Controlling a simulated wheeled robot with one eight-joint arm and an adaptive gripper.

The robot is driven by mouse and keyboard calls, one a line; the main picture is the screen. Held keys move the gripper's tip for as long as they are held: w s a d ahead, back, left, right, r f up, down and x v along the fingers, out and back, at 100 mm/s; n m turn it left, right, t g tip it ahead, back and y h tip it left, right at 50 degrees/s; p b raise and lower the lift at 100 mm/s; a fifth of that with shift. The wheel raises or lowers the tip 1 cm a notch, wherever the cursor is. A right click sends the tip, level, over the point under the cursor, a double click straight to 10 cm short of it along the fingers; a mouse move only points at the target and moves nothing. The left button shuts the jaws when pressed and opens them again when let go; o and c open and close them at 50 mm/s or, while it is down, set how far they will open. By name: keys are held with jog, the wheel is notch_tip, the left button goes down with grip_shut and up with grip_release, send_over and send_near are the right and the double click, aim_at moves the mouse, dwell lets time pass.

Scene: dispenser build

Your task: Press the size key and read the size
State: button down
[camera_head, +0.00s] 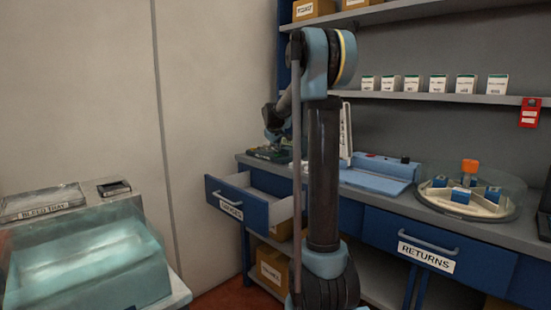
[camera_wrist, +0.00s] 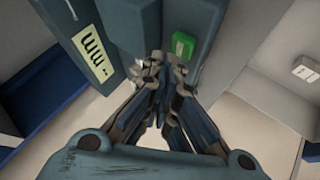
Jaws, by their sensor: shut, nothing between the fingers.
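In the wrist view a blue-grey device fills the top middle. A green key (camera_wrist: 183,45) stands out from it, with no readable marking. A cream display or label (camera_wrist: 93,53) to its left shows tilted dark characters that look like "mm"; I cannot read a number. My gripper (camera_wrist: 163,66) is shut and empty, its fingertips just below and left of the green key. I cannot tell whether they touch the device. In the head view the wrist end of my arm is over the bench's left end, and the device is not clearly visible.
An open blue drawer (camera_head: 228,205) sticks out below the bench (camera_head: 385,198). A light-blue machine (camera_head: 376,177) and a round clear-walled tray (camera_head: 471,211) stand on the bench. Several white boxes line the shelf (camera_head: 440,97) above. A bleed tray station (camera_head: 85,250) is at left.

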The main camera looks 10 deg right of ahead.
jog(key=shift+r, duration=2.7)
jog(key=shift+s+f, duration=0.1)
jog(key=shift+s, duration=0.25)
jog(key=s+f+m+g, duration=0.2)
jog(key=s+f, duration=0.7)
jog(key=s, duration=0.9)
jog(key=s+f+m+g+y, duration=0.1)
jog(key=s+f, duration=0.8)
jog(key=s, duration=1)
jog(key=s+f+m+g+y, duration=0.1)
jog(key=s+f+m+g, duration=0.2)
jog(key=s+f, duration=0.6)
jog(key=s, duration=1)
jog(key=shift+f+g, duration=0.2)
jog(key=shift+g, duration=0.2)
